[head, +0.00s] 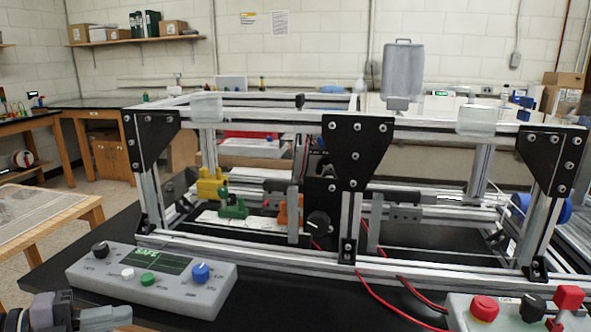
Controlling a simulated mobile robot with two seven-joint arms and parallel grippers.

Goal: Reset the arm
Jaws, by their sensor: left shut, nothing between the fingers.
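My left gripper (108,317) shows at the bottom left corner of the head view, partly cut off by the picture's lower edge. It is shut and empty. It is in front of the grey control box (196,297), apart from the extrusion frame (260,245). The control box has a screen reading SAFE and black, white, green and blue knobs or buttons. The frame is made of silver bars with black corner plates and stands on the black table. My right gripper is not in view.
A second box (463,312) with red and black controls sits at the bottom right. Red cables (385,303) run across the black tabletop between the boxes. Yellow, green and orange parts sit inside the frame. A wooden table (45,225) stands at the left.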

